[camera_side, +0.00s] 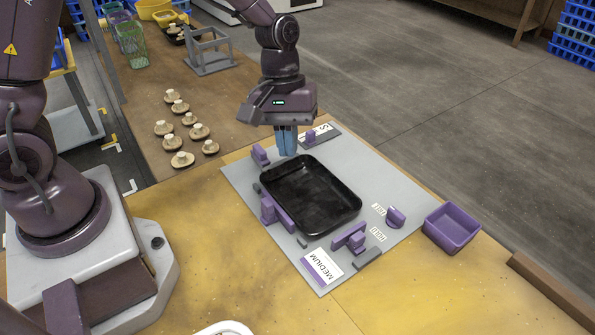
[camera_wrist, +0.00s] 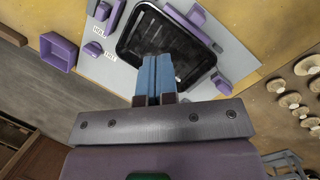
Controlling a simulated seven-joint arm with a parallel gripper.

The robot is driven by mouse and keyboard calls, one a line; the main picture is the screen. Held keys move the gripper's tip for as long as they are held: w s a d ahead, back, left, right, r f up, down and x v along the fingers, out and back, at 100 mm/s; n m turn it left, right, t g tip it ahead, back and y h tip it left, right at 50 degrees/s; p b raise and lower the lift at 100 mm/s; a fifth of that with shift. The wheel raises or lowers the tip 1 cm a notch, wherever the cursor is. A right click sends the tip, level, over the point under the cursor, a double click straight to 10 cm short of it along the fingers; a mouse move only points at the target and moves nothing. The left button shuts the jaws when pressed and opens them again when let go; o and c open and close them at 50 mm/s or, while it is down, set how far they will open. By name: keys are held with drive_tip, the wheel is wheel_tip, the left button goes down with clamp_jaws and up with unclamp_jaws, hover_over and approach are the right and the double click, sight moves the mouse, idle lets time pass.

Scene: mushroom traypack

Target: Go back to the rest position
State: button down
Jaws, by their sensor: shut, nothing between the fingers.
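My gripper (camera_side: 287,152) is shut and empty, with its blue fingers pointing down. In the side view it hangs over the far edge of the black tray (camera_side: 345,214), above the grey board (camera_side: 240,181). In the wrist view the closed blue fingertips (camera_wrist: 155,60) show in front of the tray (camera_wrist: 122,50), side by side. The tray looks empty and lies flat among purple holders. I cannot tell the exact height of my fingers above it.
Several mushrooms (camera_side: 182,160) lie on the brown surface to the left. A purple bin (camera_side: 452,228) stands right of the board. A purple holder (camera_side: 350,237) and a MEDIUM card (camera_side: 322,268) are at the board's near edge. A grey frame (camera_side: 210,55) stands behind the mushrooms.

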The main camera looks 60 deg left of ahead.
drive_tip(key=s+a+r+m+t+y, duration=0.1)
drive_tip(key=s+a+r+m+t, duration=0.2)
drive_tip(key=s+r, duration=0.4)
drive_tip(key=s+a+r+m+t+y, duration=0.1)
drive_tip(key=s+a+r+m+t, duration=0.2)
drive_tip(key=r, duration=0.7)
drive_tip(key=s+m, duration=0.2)
drive_tip(key=s, duration=0.2)
drive_tip(key=shift+s+r+m+t+y, duration=0.25)
drive_tip(key=shift+s+m+t+y, duration=0.05)
drive_tip(key=shift+s+y, duration=0.1)
